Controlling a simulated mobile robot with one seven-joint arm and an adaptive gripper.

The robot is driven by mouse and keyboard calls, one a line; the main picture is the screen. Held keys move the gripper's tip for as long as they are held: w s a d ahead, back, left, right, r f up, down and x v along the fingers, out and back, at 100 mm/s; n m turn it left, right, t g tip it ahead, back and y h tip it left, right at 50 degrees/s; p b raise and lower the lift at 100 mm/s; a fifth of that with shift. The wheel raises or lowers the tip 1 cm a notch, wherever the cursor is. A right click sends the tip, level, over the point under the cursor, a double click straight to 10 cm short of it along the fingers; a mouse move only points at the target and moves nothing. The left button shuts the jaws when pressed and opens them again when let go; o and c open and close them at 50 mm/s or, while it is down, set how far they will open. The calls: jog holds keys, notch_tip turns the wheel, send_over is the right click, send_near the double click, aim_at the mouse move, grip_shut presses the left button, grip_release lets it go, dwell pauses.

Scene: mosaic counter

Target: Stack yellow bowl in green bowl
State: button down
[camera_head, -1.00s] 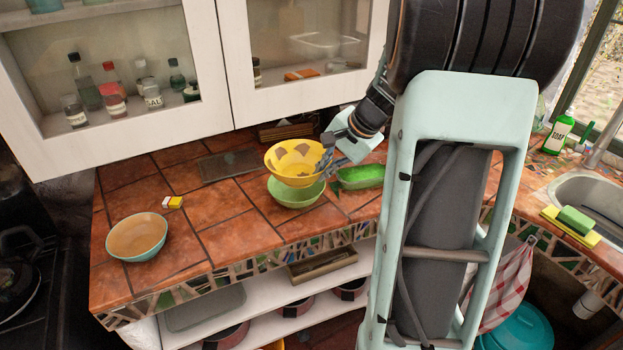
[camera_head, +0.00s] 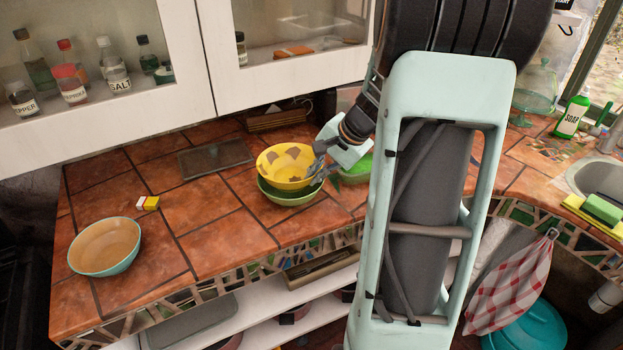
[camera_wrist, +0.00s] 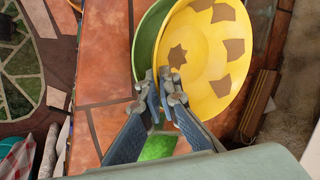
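The yellow bowl (camera_head: 282,168) with brown patches sits low in the mouth of the green bowl (camera_head: 290,196) on the tiled counter. In the wrist view the yellow bowl (camera_wrist: 205,75) covers most of the green bowl (camera_wrist: 147,40), whose rim shows to the left. Whether the yellow bowl's base touches the green bowl's inside is hidden. My gripper (camera_head: 318,170) is at the right side of the yellow bowl. In the wrist view, the fingers of my gripper (camera_wrist: 164,88) are close together on either side of its rim.
A green dish (camera_head: 354,170) stands just right of the bowls, partly behind my arm. A teal bowl with an orange inside (camera_head: 106,246) and a small yellow, red and white box (camera_head: 148,203) lie left. A grey slab (camera_head: 214,158) lies behind. Cabinets overhang the back; tiles between are clear.

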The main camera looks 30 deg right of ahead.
jog(key=shift+f, duration=0.1)
jog(key=shift+f+b, duration=0.5)
jog(key=shift+f, duration=0.05)
jog(key=shift+f, duration=0.1)
jog(key=c, duration=2.4)
grip_release()
jog(key=shift+r+p, duration=0.4)
jog(key=shift+r, duration=0.05)
jog(key=v, duration=1.2)
jog(key=shift+s+r+p, duration=0.1)
jog(key=shift+r+p, duration=0.15)
jog(key=shift+p, duration=0.1)
